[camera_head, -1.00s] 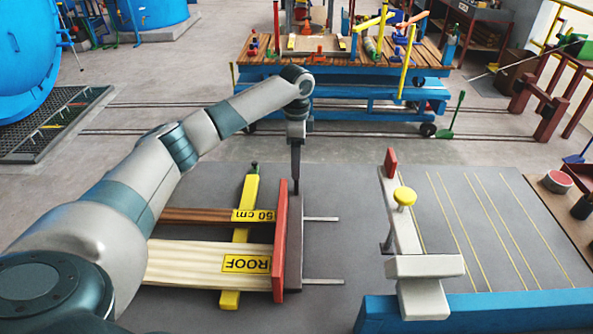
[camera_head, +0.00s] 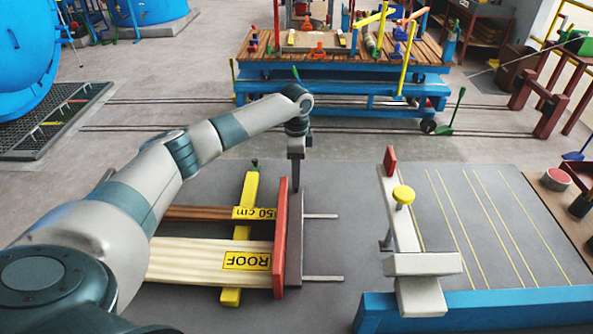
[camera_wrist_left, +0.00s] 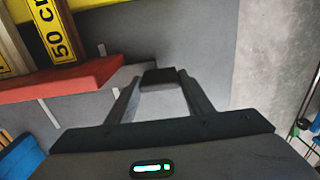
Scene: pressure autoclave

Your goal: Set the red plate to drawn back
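The red plate (camera_head: 281,235) stands upright against the ends of the boards, with a grey bar (camera_head: 294,245) along its right side. Two thin rods (camera_head: 322,278) stick out to the right of the bar. My left gripper (camera_head: 296,186) points down at the far end of the bar. In the left wrist view the plate (camera_wrist_left: 60,82) lies at left, and my left gripper's fingers (camera_wrist_left: 158,92) stand apart with a small dark block (camera_wrist_left: 158,77) between their tips. I cannot tell whether they touch it. My right gripper is not in view.
The ROOF board (camera_head: 205,262) and the 50 cm board (camera_head: 195,214) lie left of the plate over a yellow bar (camera_head: 243,200). Grey table is free between plate and stand.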

